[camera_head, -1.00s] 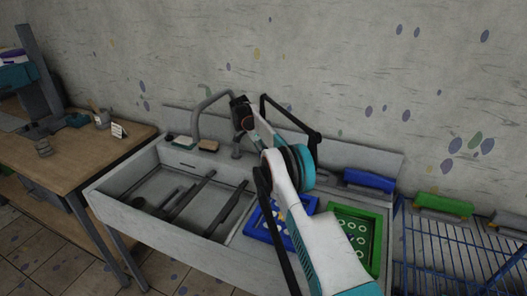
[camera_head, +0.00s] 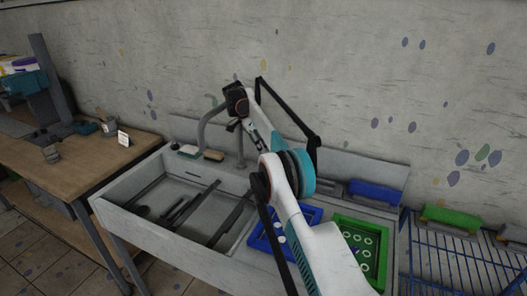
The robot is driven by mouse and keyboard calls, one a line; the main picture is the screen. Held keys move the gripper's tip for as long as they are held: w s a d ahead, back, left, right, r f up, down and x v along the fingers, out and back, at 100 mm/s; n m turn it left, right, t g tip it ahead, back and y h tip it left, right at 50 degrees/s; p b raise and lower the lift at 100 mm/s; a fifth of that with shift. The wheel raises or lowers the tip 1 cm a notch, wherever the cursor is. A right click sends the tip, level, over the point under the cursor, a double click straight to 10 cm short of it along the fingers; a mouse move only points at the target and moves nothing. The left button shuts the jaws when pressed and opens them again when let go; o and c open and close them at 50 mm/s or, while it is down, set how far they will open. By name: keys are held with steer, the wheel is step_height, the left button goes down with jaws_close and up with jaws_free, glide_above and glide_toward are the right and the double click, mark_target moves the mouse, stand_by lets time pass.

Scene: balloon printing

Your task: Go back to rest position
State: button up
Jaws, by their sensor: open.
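My arm (camera_head: 315,245) rises from the lower right of the head view. It bends at a teal-ringed joint (camera_head: 300,172) over the sink's right part. Its dark far end, my gripper (camera_head: 237,103), is raised in front of the wall, in line with the tap. My gripper is open. It looks small and dark, and its fingers are hard to make out. I see nothing held in it.
Below is a grey sink unit (camera_head: 135,218) with a tap (camera_head: 202,128). A blue frame (camera_head: 262,247) and a green frame (camera_head: 381,262) lie on its right side. A wooden table (camera_head: 95,160) stands left, a blue rack (camera_head: 450,265) right.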

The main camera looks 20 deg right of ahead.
steer(key=shift+a+r, duration=0.2)
steer(key=shift+r, duration=0.3)
steer(key=s+a+r+n+t+y, duration=0.1)
steer(key=s+a+r+n, duration=0.15)
steer(key=r, duration=0.45)
steer(key=s+a+r+n+t, duration=0.1)
steer(key=s+r+n, duration=0.15)
steer(key=r, duration=0.45)
steer(key=s+a+r+n+t+y, duration=0.15)
steer(key=s+r, duration=0.25)
steer(key=s, duration=0.4)
steer(key=s+a+r+n, duration=0.3)
steer(key=s+r, duration=0.1)
steer(key=s, duration=0.5)
steer(key=s+a+f+n+t+b, duration=0.1)
steer(key=s+n, duration=0.1)
steer(key=s, duration=0.7)
steer(key=s+a+f+n+t, duration=0.1)
steer(key=s+a+f+n, duration=0.15)
steer(key=s, duration=0.65)
steer(key=s+a+f+n+t+y, duration=0.1)
steer(key=s+f+n, duration=0.1)
steer(key=s+f, duration=0.3)
steer(key=s+f+n+y, duration=0.1)
steer(key=s+f+n, duration=0.1)
steer(key=s+f, duration=0.3)
steer(key=s, duration=0.4)
steer(key=shift+s+a+t, duration=0.35)
steer(key=shift+s+a, duration=0.05)
